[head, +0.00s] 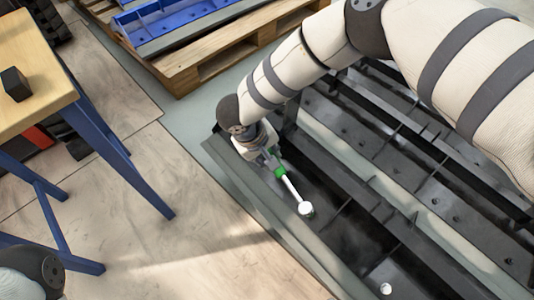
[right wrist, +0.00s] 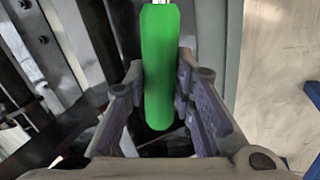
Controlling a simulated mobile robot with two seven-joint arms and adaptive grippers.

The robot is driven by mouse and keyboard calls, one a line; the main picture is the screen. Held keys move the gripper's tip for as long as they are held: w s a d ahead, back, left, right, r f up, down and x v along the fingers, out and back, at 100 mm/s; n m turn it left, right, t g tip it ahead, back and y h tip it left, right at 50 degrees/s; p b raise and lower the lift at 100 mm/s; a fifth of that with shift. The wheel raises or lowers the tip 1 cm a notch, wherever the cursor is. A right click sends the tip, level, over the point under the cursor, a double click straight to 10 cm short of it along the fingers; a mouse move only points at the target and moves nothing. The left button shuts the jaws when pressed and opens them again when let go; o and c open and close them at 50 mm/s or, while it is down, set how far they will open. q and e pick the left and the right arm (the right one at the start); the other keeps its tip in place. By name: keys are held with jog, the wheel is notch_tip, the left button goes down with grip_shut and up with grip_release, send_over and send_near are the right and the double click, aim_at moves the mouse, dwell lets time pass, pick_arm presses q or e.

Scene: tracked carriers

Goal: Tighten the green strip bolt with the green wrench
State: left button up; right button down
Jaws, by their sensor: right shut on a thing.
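My right gripper (head: 273,160) is shut on the green handle of the wrench (head: 290,187). The right wrist view shows the green handle (right wrist: 160,70) between the two fingers of my right gripper (right wrist: 158,95). The wrench's pale shaft runs down and right to a round white head, over the dark tracked carrier (head: 345,225) near its left side rail. I cannot tell whether the head touches a bolt. No green strip bolt can be made out. A small white round piece (head: 386,288) shows lower right on the carrier; I cannot tell what it is. My left gripper is out of view.
A wooden table with blue legs (head: 145,190) stands at the left, with a small black block (head: 15,84) on it. A wooden pallet (head: 205,68) bearing blue parts lies at the back. Bare floor (head: 180,235) lies left of the carrier.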

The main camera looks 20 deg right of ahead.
jog(key=b+x, duration=0.1)
jog(key=x, duration=0.2)
jog(key=shift+a+f, duration=0.1)
jog(key=shift+f, duration=0.1)
jog(key=a+n+b, duration=0.1)
jog(key=a, duration=0.1)
jog(key=s+a+f+n+b, duration=0.1)
jog(key=a+n, duration=0.1)
jog(key=s+a+f+n+b, duration=0.1)
jog(key=a+n, duration=0.1)
jog(key=shift+s+f+b, duration=0.15)
jog(key=shift+b, duration=0.15)
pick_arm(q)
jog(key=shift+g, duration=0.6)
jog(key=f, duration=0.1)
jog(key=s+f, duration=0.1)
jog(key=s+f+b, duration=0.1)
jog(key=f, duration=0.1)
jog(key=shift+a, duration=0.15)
pick_arm(e)
jog(key=s+a+f+n, duration=0.1)
jog(key=s+a+n, duration=0.4)
jog(key=s+n, duration=0.1)
jog(key=shift+f+n, duration=0.3)
jog(key=shift+f, duration=0.1)
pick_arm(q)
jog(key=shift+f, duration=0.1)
pick_arm(e)
jog(key=shift+f, duration=0.15)
